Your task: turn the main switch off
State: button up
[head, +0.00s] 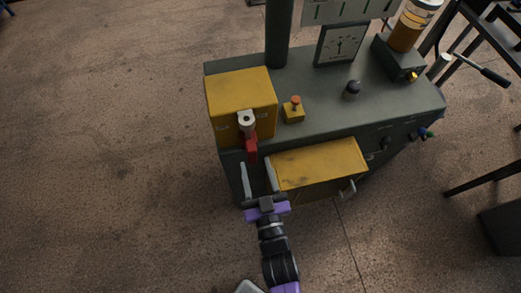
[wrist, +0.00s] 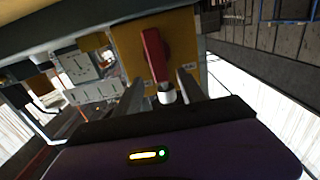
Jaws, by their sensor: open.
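In the wrist view the lever lies between the lines of the two fingers (wrist: 160,88). I cannot tell whether they touch it.
A yellow panel with a handle (head: 320,163) juts from the cabinet front, just right of my gripper. An orange button on a yellow base (head: 293,111), a dark knob (head: 352,90) and a dial gauge (head: 340,44) stand on the grey cabinet (head: 320,100). The floor at left is clear.

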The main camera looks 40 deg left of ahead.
aim_at(253, 155)
jog(key=p+x, duration=0.1)
jog(key=x, duration=0.5)
